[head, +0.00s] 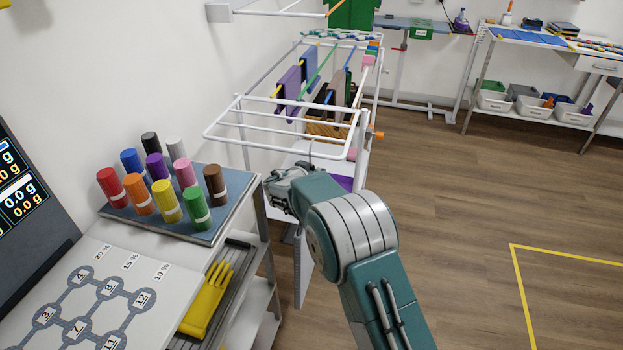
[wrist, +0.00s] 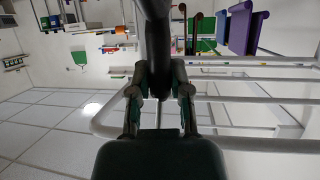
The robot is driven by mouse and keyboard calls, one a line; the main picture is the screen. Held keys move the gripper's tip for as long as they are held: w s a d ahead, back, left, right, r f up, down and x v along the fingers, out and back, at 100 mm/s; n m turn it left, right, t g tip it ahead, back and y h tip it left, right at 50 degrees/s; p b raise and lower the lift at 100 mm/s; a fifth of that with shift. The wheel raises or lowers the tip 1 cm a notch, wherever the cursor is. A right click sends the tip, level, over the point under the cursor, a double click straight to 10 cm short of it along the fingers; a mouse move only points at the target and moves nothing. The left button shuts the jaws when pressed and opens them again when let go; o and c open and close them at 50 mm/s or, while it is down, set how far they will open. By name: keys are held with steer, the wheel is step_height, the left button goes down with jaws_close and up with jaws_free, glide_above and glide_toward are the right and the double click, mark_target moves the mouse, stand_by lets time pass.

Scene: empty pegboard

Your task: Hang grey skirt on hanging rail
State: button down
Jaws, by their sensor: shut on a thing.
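My gripper (head: 285,181) is shut on a grey item, taken as the grey skirt (head: 302,268), which hangs down below it as a narrow grey panel in the head view. My arm hides part of it. In the wrist view, a dark grey piece (wrist: 155,35) runs up from between the fingertips of my gripper (wrist: 160,78). The white hanging rail frame (head: 222,134) lies just beyond and above my gripper in the head view. Its white bars (wrist: 255,99) show at the right of the wrist view. A thin hook shape stands near the gripper, below the front bar.
Purple cloths (head: 289,90) and other items hang on the rack's far rods. The wooden floor (head: 470,190) at right is clear.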

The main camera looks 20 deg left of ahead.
steer(key=shift+s+f, duration=0.1)
steer(key=shift+f, duration=1.35)
steer(key=c, duration=0.6)
jaws_free()
steer(key=shift+f, duration=0.1)
steer(key=v, duration=1.1)
steer(key=s+d+r+g+h, duration=0.1)
steer(key=s+d+r+g, duration=0.3)
steer(key=d, duration=0.6)
steer(key=s+d+r+m+h, duration=0.1)
steer(key=s+d+r, duration=0.1)
steer(key=d+r, duration=0.55)
steer(key=s+d+r+g+h, duration=0.1)
steer(key=s+d+r+g, duration=0.15)
steer(key=d, duration=0.85)
steer(key=s+d+n+y, duration=0.1)
steer(key=s+d, duration=0.2)
steer(key=s, duration=0.5)
steer(key=s+d+r+n+g+y, duration=0.1)
steer(key=s+d+y, duration=0.1)
steer(key=s, duration=0.6)
steer(key=s+d+r+y, duration=0.1)
steer(key=s+d, duration=0.3)
steer(key=s, duration=0.4)
steer(key=shift+s+d+r+n+y, duration=0.15)
steer(key=shift+s+n+y, duration=0.25)
steer(key=shift+y, duration=0.2)
